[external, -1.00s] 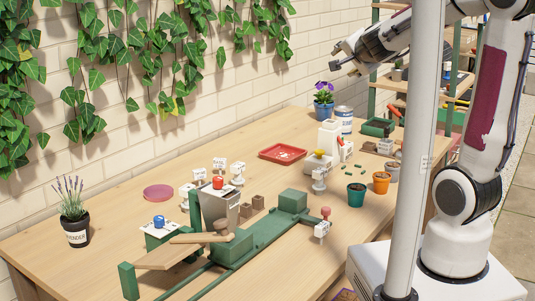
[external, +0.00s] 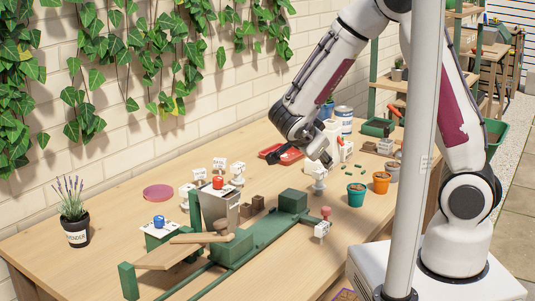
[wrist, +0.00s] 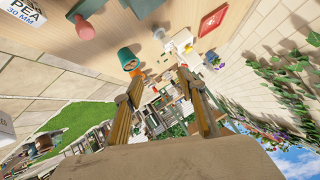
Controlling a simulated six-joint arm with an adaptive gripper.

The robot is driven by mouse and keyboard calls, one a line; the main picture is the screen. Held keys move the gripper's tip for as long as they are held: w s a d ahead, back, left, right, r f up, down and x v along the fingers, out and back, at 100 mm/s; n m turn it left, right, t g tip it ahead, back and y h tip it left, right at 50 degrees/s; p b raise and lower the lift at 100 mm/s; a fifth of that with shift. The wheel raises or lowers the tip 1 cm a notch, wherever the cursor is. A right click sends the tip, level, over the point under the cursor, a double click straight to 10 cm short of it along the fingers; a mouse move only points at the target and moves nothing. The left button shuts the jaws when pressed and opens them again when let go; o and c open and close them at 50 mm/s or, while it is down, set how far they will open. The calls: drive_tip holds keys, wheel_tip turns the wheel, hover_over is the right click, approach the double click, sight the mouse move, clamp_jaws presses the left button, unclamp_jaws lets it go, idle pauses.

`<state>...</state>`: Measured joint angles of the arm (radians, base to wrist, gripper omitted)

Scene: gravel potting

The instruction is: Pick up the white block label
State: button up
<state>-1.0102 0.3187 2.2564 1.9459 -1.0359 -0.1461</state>
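Several white block labels with dark print stand on the table. Two stand at the back, a left one (external: 219,163) and a right one (external: 238,168). A white label reading "PEA 30 MM" (wrist: 25,13) shows at the top left corner of the wrist view. My gripper (external: 290,155) hangs above the middle of the table, near the red tray. In the wrist view my gripper's fingers (wrist: 160,85) are spread apart with nothing between them. Print on the external view's labels is too small to read.
The red tray (external: 270,157) lies partly behind my gripper. A green press with a metal hopper (external: 215,207) and a long rail takes up the front left. A teal pot (external: 356,195) and an orange pot (external: 381,183) stand right.

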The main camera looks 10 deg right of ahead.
sight(319, 233)
drive_tip(key=s+a+f+n, duration=0.1)
drive_tip(key=s+f, duration=0.2)
drive_tip(key=s, duration=0.2)
drive_tip(key=s+a+f+n+t+h, duration=0.1)
drive_tip(key=s+a+f+n, duration=0.1)
drive_tip(key=s+f, duration=0.2)
drive_tip(key=s+a+f+n, duration=0.2)
drive_tip(key=s+f, duration=0.2)
drive_tip(key=s, duration=0.4)
drive_tip(key=shift+s+a+f+h, duration=0.25)
drive_tip(key=shift+h, duration=0.15)
drive_tip(key=shift+s+a+f+n+t, duration=0.2)
drive_tip(key=shift+s+f+n+t, duration=0.1)
drive_tip(key=shift+s, duration=0.2)
drive_tip(key=shift+w, duration=0.1)
drive_tip(key=shift+x, duration=1.2)
drive_tip(key=shift+d, duration=0.1)
drive_tip(key=shift+x, duration=2.55)
